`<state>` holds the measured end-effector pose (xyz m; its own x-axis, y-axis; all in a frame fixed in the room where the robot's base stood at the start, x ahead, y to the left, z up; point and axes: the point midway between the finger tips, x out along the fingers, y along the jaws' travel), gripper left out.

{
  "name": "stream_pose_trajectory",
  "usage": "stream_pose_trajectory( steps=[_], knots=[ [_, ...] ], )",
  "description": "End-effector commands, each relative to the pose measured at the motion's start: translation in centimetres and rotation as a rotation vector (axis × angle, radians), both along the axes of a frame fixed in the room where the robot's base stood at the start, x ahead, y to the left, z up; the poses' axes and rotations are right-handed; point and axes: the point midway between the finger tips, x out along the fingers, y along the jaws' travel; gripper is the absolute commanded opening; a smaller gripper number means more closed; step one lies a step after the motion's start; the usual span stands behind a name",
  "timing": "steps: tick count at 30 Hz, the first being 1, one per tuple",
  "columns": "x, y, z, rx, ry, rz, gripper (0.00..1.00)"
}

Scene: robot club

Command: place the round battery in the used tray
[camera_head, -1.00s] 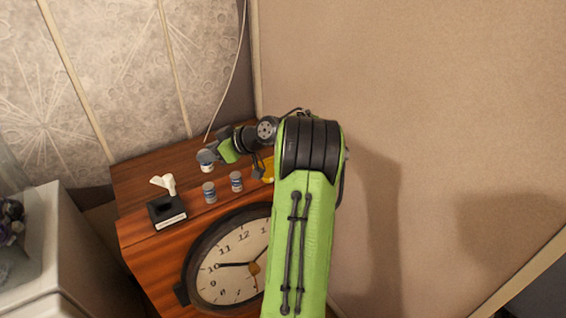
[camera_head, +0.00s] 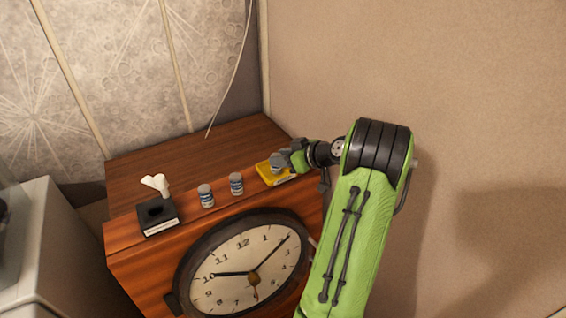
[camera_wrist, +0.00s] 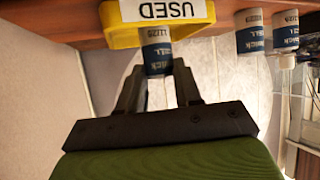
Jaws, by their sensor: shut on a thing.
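The used tray is a small yellow tray (camera_head: 264,175) on the wooden clock cabinet. Its white label reading USED shows inverted in the wrist view (camera_wrist: 140,12). My gripper (camera_head: 282,160) is at the tray from the right, with its jaws shut on the round battery. The battery (camera_wrist: 157,52) is a grey and blue cylinder, held between the two fingers in the wrist view, with one end at the tray. In the head view it shows as a grey top (camera_head: 275,158) at the tray. I cannot tell if it touches the tray floor.
Two similar batteries (camera_head: 205,196) (camera_head: 236,184) stand upright left of the tray. A round clock (camera_head: 246,265) is on the cabinet front (camera_head: 140,275). The wooden top behind (camera_head: 205,150) is clear.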

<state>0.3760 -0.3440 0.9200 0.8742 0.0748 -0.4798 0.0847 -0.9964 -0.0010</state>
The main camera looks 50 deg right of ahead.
Motion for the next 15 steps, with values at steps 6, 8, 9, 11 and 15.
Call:
stream_pose_trajectory(
  steps=[6,8,9,11,15],
  knots=[
    [0.03,-0.01,-0.11,-0.002,-0.001,0.0,0.0],
    [0.03,-0.01,-0.28,-0.002,-0.001,0.0,0.0],
    [0.03,-0.01,-0.43,-0.002,-0.001,0.0,0.0],
    [0.01,-0.01,-0.5,-0.002,0.0,0.0,0.37],
    [0.02,-0.01,-0.4,-0.002,-0.001,0.0,0.58]
  ],
)
